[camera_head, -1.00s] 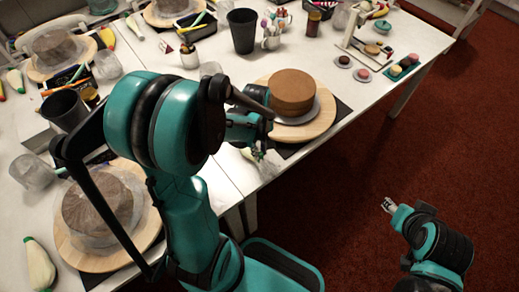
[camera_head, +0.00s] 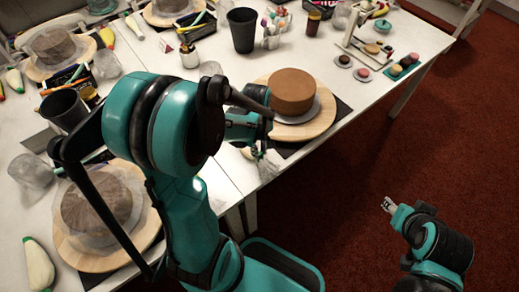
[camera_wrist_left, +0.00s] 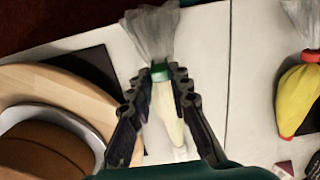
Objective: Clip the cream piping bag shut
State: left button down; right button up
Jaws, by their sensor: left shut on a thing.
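The cream piping bag (camera_wrist_left: 170,115) lies on the white table in the left wrist view, its pale filled body between my fingers. Its clear, crumpled open end (camera_wrist_left: 152,32) fans out past the fingertips. A green clip (camera_wrist_left: 160,72) sits across the bag's neck. My left gripper (camera_wrist_left: 161,76) is shut on the green clip, one fingertip on each side. In the head view my left gripper (camera_head: 255,150) is at the table's front edge, largely hidden by my arm. My right gripper (camera_head: 388,205) hangs over the red floor, away from the table; its finger gap is too small to judge.
A brown cake (camera_head: 292,92) on a wooden turntable (camera_head: 326,121) stands right beside my left gripper. A yellow bag with a red clip (camera_wrist_left: 298,95) lies to the right in the wrist view. A dark cup (camera_head: 242,30) and another wrapped cake (camera_head: 95,208) crowd the table.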

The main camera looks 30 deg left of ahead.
pick_arm(q)
jog(key=shift+d+f+b, duration=0.1)
jog(key=shift+f+b, duration=1.05)
jog(key=shift+f, duration=0.15)
dwell(0.8)
jog(key=c, duration=1.3)
grip_release()
notch_tip(320, 180, up, 6)
jog(key=p, duration=0.5)
